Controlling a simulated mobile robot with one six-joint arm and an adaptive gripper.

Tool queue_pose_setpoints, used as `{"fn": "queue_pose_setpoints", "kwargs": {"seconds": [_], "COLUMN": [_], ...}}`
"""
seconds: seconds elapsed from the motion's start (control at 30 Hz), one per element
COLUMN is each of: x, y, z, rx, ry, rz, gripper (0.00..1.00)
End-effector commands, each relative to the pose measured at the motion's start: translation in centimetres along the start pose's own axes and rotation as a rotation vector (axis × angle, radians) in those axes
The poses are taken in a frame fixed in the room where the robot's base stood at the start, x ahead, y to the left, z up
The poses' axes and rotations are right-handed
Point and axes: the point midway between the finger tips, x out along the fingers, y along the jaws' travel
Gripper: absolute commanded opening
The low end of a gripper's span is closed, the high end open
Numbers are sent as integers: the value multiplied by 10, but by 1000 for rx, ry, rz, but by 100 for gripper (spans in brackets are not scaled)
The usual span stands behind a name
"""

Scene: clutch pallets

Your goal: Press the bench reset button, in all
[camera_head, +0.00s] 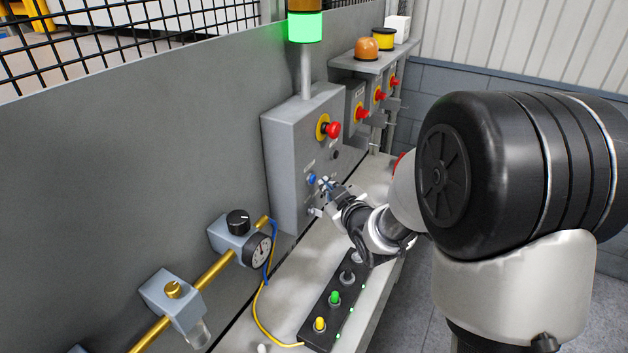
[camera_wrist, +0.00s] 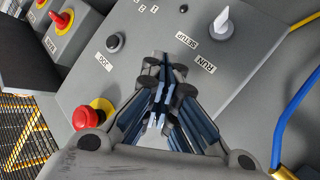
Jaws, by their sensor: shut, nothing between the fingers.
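A blue button (camera_head: 311,179) sits on the front of a grey control box (camera_head: 287,130) on the bench; the small label above it is too blurred to read. My gripper (camera_head: 326,186) is shut and empty, its tips just in front of and slightly right of the blue button. I cannot tell whether they touch it. In the wrist view my closed fingers (camera_wrist: 164,62) point at the panel face and no blue button shows; it seems hidden behind them.
The box carries a red emergency stop (camera_head: 333,130), a black JOG button (camera_wrist: 115,42) and a white SETUP/RUN selector (camera_wrist: 222,20). A black button strip (camera_head: 325,308) lies on the bench. A gauge (camera_head: 258,248) stands at left. A green lamp (camera_head: 305,27) is lit above.

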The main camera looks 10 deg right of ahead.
Motion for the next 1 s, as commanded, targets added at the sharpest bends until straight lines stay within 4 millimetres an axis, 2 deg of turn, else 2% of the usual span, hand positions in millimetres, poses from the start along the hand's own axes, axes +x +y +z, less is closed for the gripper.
{"fn": "queue_pose_setpoints", "kwargs": {"seconds": [0.6, 1.0], "x": [-34, -35], "y": [25, 25], "z": [25, 26], "rx": [0, 0], "ry": [-2, -1], "rz": [1, 0], "gripper": [0, 0]}}
